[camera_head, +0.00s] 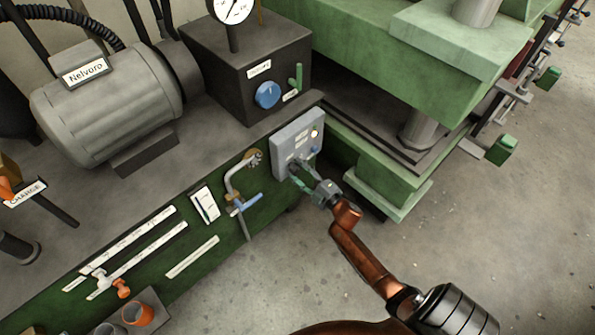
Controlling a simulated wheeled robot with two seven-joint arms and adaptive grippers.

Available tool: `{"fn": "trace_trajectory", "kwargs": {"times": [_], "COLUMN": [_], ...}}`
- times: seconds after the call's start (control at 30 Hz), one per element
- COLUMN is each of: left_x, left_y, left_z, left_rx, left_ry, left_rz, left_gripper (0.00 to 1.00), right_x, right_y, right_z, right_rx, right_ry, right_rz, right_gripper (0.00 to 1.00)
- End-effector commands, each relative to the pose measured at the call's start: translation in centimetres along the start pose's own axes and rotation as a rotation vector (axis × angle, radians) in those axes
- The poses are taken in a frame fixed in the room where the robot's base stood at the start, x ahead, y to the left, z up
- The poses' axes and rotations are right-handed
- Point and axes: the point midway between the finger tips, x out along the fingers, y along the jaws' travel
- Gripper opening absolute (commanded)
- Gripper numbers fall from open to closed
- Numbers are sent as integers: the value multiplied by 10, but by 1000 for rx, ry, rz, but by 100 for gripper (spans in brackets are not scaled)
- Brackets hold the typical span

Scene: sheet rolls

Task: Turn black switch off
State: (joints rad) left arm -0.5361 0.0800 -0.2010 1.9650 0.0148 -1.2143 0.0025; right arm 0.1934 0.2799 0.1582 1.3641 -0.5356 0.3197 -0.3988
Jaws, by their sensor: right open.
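A grey control box (284,147) is fixed to the front of the green machine base, with a small yellowish knob or lamp near its upper right and pale labels on its face. My right gripper (298,168) is in front of the lower part of this box, its fingers close to the face. Whether they touch it I cannot tell. It is open. I cannot make out the black switch; the fingers cover part of the box's lower face. My left gripper is not in view.
A dark block with a blue knob (267,95) stands behind. Green press parts (390,190) are close on the right. The floor (480,230) at right is clear.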

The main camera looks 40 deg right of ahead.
Motion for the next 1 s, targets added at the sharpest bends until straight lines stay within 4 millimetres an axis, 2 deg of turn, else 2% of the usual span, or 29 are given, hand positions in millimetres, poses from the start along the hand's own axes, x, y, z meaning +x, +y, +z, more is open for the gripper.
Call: {"fn": "trace_trajectory", "kwargs": {"times": [0.17,0.4,0.6,0.8,1.0], "left_x": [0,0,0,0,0], "left_y": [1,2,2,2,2], "left_z": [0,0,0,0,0], "left_rx": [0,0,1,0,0], "left_ry": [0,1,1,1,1], "left_rz": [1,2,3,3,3], "left_gripper": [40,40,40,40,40], "right_x": [-22,-72,-105,-118,-119], "right_y": [-1,-2,-1,0,0], "right_z": [1,1,1,0,0], "right_rx": [0,1,0,0,0], "right_ry": [-2,-3,-2,-1,0], "right_rz": [-2,-3,-2,-1,-1], "right_gripper": [53,53,53,53,53]}}
